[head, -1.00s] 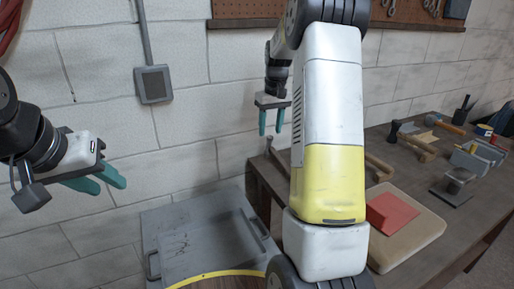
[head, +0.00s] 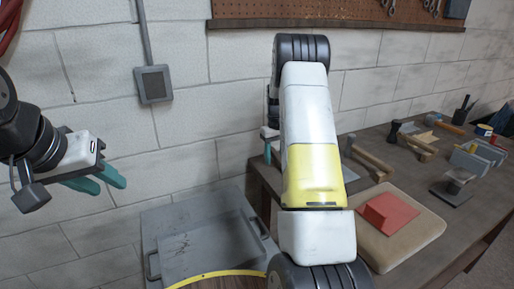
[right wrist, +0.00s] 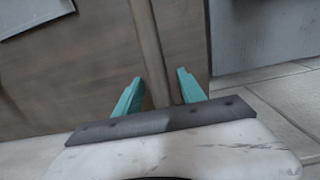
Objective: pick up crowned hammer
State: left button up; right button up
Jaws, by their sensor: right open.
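My right gripper (right wrist: 160,76) is open, its teal fingers on either side of a narrow brown strip (right wrist: 150,45) in the right wrist view. I cannot tell whether this strip is a hammer handle or part of the bench. In the head view the right gripper (head: 268,152) is low at the bench's back left corner, mostly hidden behind my right arm. A wooden-handled tool (head: 372,161) lies right of that arm. A dark-headed, wooden-handled tool (head: 416,144) lies further right. Neither is clearly the crowned hammer. My left gripper (head: 108,180) is open and empty, away from the bench.
A pegboard (head: 300,10) hangs on the wall behind.

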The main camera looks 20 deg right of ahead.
jog(key=shift+f, duration=0.15)
jog(key=shift+c, duration=0.2)
grip_shut()
dwell(1.2)
